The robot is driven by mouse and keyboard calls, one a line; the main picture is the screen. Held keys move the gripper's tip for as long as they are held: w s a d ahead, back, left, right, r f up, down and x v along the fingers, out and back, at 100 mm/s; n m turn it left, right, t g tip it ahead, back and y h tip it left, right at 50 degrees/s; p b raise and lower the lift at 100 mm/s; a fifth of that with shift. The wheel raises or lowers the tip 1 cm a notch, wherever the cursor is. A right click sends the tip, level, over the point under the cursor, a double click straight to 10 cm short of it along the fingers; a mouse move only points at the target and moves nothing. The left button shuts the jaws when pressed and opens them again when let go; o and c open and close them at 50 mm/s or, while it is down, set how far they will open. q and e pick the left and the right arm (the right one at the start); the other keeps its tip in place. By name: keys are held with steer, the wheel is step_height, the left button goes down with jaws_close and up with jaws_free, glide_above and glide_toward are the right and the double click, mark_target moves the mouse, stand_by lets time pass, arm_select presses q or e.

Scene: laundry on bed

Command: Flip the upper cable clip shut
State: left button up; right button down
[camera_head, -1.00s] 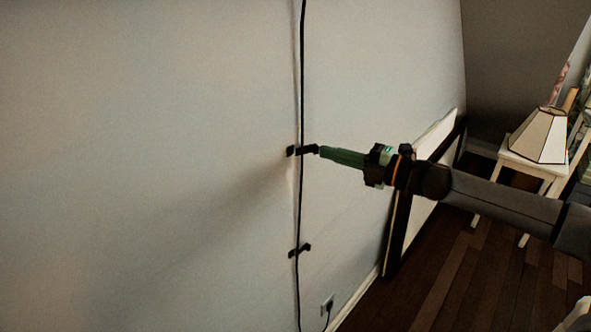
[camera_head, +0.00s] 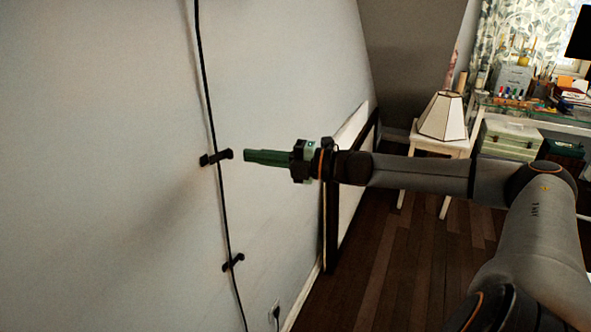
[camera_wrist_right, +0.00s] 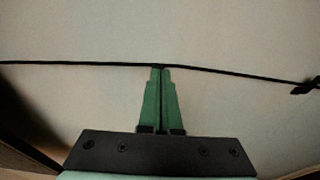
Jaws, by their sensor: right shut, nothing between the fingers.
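The upper cable clip (camera_head: 217,157) is a small dark clip on the wall at the black cable (camera_head: 207,90) in the head view. Its dark bar appears to lie across the cable; I cannot tell whether it is latched. My right gripper (camera_head: 246,156) has green fingers, shut and empty, pointing left a short gap to the right of the clip. In the right wrist view its fingertips (camera_wrist_right: 160,68) overlap the cable line (camera_wrist_right: 80,63) and may hide the upper clip. My left gripper is not in view.
A lower clip (camera_head: 233,262) sits further down the cable. A framed panel (camera_head: 347,170) leans on the wall behind my right arm. A white stool (camera_head: 454,150) bears a lampshade (camera_head: 443,117); a cluttered desk stands behind.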

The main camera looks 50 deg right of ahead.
steer(key=b+v, duration=0.2)
steer(key=v, duration=0.8)
steer(key=shift+s+b, duration=0.3)
steer(key=shift+s, duration=0.05)
steer(key=shift+d, duration=0.15)
